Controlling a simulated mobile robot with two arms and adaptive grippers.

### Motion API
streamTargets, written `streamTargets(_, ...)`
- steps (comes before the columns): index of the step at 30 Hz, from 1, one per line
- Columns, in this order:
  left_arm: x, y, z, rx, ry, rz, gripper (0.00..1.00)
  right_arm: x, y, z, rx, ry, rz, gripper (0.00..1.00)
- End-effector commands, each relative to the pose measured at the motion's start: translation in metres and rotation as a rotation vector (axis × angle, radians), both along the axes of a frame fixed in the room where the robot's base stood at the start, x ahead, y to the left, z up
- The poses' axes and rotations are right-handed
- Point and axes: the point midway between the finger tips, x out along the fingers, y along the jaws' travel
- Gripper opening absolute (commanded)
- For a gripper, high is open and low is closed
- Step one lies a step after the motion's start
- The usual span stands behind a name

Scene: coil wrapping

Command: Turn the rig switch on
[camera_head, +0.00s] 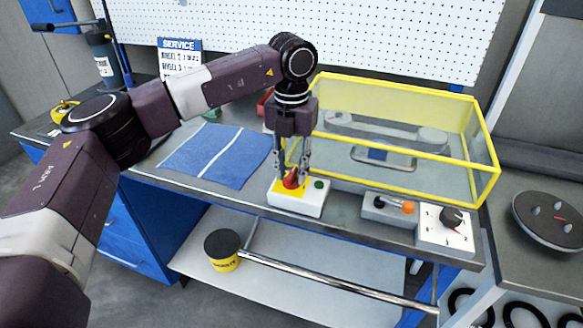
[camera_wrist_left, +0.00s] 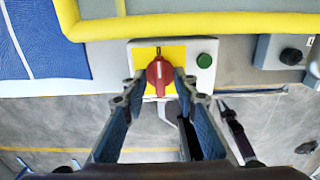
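The rig switch is a red rotary knob (camera_head: 291,179) on a yellow plate, on a white box (camera_head: 312,203) at the bench's front edge. A green button (camera_head: 319,184) sits to its right. The knob also shows in the left wrist view (camera_wrist_left: 159,73), its grip roughly upright in the picture. My left gripper (camera_head: 291,172) points down over the knob, with one finger on each side of it. The fingers are apart, with a narrow gap at the left of the knob; contact on the right is unclear.
A yellow-framed clear guard (camera_head: 400,162) stands just behind the switch box. To the right are a grey box with an orange knob (camera_head: 407,207) and a white dial box (camera_head: 446,232). A blue cloth (camera_head: 216,155) lies left. A tub (camera_head: 223,250) stands on the lower shelf.

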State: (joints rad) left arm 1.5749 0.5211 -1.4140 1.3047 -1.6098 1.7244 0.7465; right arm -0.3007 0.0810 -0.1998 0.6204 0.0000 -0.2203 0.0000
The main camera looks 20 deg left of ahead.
Motion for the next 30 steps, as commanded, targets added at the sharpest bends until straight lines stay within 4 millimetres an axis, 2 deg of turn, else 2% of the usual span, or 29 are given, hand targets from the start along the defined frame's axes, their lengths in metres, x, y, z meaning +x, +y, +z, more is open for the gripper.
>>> streamTargets(7,-0.0001,0.0002,-0.0013,0.0,0.0,0.0,0.26,-0.0004,0.0004,-0.0001,0.001,0.0,0.001,0.15)
streamTargets(14,-0.0001,0.0002,-0.0011,0.0,0.0,0.0,0.0,-0.0005,0.0012,-0.0001,0.001,0.0,0.0,0.15)
streamTargets(23,-0.0001,0.0002,-0.0009,0.0,0.0,-0.006,0.0,-0.0003,0.0021,-0.0003,0.002,0.0,0.0,0.15)
streamTargets(30,0.0001,0.0001,-0.0012,0.0,0.0,-0.082,0.0,-0.0002,0.002,-0.0018,0.002,0.0,0.0,0.15)
